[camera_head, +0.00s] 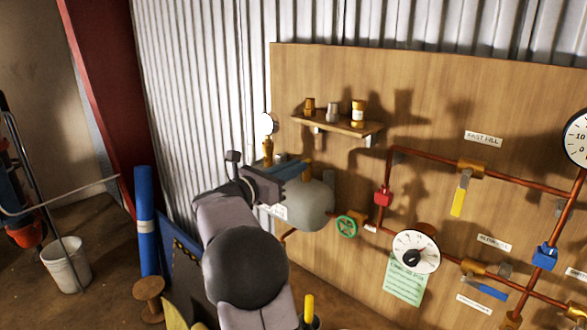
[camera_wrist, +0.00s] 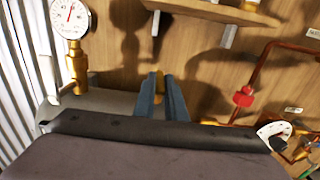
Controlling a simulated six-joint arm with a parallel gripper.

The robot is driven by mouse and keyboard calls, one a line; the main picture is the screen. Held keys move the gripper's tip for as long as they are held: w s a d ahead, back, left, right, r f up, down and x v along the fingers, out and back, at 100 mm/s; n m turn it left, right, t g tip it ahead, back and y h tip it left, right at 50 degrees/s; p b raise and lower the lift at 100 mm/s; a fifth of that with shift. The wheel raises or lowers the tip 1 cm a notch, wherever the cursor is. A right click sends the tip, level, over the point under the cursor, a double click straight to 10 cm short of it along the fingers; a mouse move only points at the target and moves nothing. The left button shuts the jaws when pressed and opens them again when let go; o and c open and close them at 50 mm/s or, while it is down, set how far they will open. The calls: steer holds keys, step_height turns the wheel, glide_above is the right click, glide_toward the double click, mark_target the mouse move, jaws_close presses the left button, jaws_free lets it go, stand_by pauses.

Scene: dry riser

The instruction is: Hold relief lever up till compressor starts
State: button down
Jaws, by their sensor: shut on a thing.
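My gripper (camera_head: 293,168) reaches over the top of a grey tank (camera_head: 312,208) mounted at the left of the wooden panel. In the wrist view its two blue fingers (camera_wrist: 161,100) are close together, with a brass-yellow piece (camera_wrist: 159,82) between them. This piece, which looks like the relief lever, also shows just beyond the fingertips in the head view (camera_head: 307,171). The fingers hide most of it, so its angle cannot be told. A white pressure gauge on a brass stem (camera_wrist: 70,20) stands left of the fingers on the tank. The compressor cannot be made out.
A small shelf (camera_head: 338,124) with several small containers sits above the gripper. Right of the tank are a green handwheel (camera_head: 347,227), a white dial (camera_head: 415,252), copper pipes and a yellow-handled valve (camera_head: 459,196). A blue roll (camera_head: 146,225) stands at left.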

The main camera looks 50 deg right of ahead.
steer(key=shift+d+r+y+p, duration=0.15)
steer(key=shift+r+y+p, duration=0.6)
steer(key=shift+p, duration=2.2)
steer(key=shift+d+r+y+p, duration=0.15)
steer(key=shift+r+y+p, duration=0.6)
steer(key=shift+p, duration=2.2)
steer(key=shift+s+d+r+y, duration=0.1)
steer(key=shift+d+y, duration=0.05)
steer(key=shift+y, duration=0.45)
steer(key=shift+d+r+y, duration=0.1)
steer(key=shift+r+y, duration=0.1)
steer(key=shift+y, duration=0.5)
steer(key=c, duration=0.8)
jaws_free()
steer(key=shift+f, duration=0.1)
steer(key=shift+o, duration=0.2)
steer(key=shift+a+f, duration=0.1)
steer(key=shift+a, duration=0.1)
